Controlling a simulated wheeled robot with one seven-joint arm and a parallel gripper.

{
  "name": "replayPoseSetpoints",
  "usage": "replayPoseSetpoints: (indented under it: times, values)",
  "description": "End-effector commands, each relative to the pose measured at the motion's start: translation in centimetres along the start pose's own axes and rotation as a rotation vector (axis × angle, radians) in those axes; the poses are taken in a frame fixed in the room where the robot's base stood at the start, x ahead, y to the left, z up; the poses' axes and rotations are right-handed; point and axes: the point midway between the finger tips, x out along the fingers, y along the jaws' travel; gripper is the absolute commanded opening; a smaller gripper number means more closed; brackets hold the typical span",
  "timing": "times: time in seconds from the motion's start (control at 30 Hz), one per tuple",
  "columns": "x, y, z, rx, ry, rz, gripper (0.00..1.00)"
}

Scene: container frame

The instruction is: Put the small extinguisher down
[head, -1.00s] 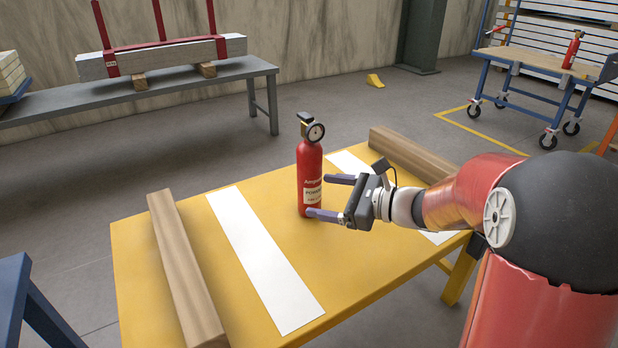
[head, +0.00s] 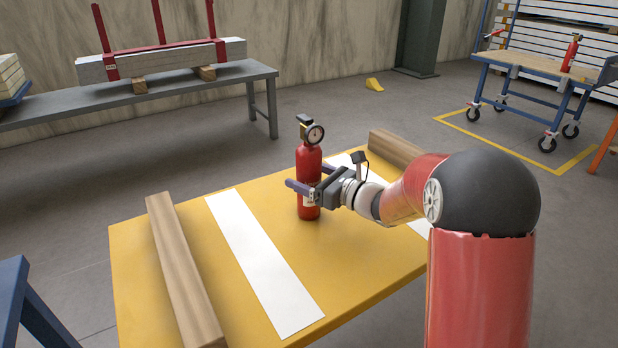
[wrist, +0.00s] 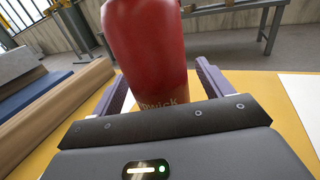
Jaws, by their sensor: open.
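The small red extinguisher (head: 309,160), with a black valve head and round gauge, stands upright on the yellow table (head: 270,200), between two white strips. My gripper (head: 308,183) is level and open, with one finger on each side of the extinguisher's body. In the wrist view the red body (wrist: 148,45) rises between the two purple fingers; the palm side hides its bottom. Small gaps seem to show beside the fingers, but I cannot tell if either touches.
A wooden beam (head: 182,265) lies along the table's left side and another (head: 393,148) at its far right. White strips (head: 262,262) lie on the tabletop. A grey bench (head: 130,92) stands behind. A wheeled cart (head: 535,65) with another red object is at the back right.

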Motion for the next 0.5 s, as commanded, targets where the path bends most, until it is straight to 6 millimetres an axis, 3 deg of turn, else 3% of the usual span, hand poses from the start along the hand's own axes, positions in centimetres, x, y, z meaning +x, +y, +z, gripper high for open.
replayPoseSetpoints:
  times: [0.13, 0.5]
  values:
    - [-0.03, 0.0, 0.0, 0.0, 0.0, 0.0, 0.79]
    - [-0.06, 0.0, 0.0, -0.001, 0.0, 0.0, 0.3]
